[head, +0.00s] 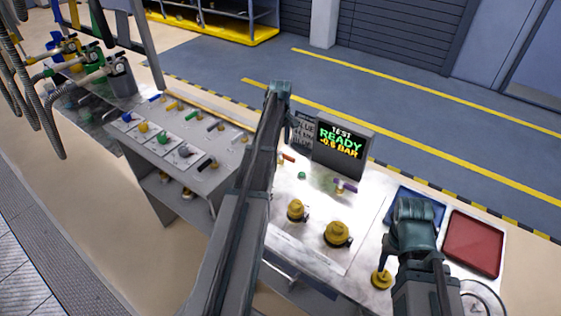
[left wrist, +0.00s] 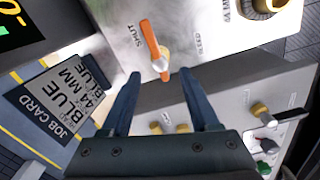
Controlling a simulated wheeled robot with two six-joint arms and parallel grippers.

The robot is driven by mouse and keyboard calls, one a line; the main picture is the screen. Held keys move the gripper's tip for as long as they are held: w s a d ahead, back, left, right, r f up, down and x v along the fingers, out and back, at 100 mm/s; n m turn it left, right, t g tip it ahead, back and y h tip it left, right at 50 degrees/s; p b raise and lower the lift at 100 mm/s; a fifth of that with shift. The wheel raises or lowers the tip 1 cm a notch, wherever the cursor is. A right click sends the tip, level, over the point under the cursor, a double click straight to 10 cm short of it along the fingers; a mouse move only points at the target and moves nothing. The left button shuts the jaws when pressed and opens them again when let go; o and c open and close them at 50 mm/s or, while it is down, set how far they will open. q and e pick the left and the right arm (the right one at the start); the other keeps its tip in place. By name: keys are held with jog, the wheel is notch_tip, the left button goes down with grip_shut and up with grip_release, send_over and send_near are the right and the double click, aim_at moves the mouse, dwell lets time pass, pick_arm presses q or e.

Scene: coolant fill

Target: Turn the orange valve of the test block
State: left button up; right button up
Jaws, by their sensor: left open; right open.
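The orange valve (left wrist: 153,45) is a flat orange lever on a pale pivot, on the metal top of the test block (left wrist: 195,30), between the printed words SHUT and what looks like FEED. In the head view a small orange-red handle (head: 288,157) shows just beside my left arm. My left gripper (left wrist: 161,74) is open and empty. In the left wrist view its two fingers lie either side of the lever's near end; contact cannot be told. In the head view my left gripper (head: 289,132) hangs over the block, partly hidden. My right gripper (head: 390,258) is open over the block's right side.
A display (head: 340,145) reads TEST READY -0.6 BAR. A job card (left wrist: 62,103) reading BLUE 44 MM stands beside it. Yellow-brown fittings (head: 338,234), a blue tray (head: 402,200) and a red tray (head: 474,243) sit to the right. A grey valve bench (head: 170,145) stands left.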

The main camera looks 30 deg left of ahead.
aim_at(280, 152)
pick_arm(q)
notch_tip(280, 152, down, 6)
jog(key=b, duration=0.5)
jog(key=shift+f, duration=0.2)
grip_shut()
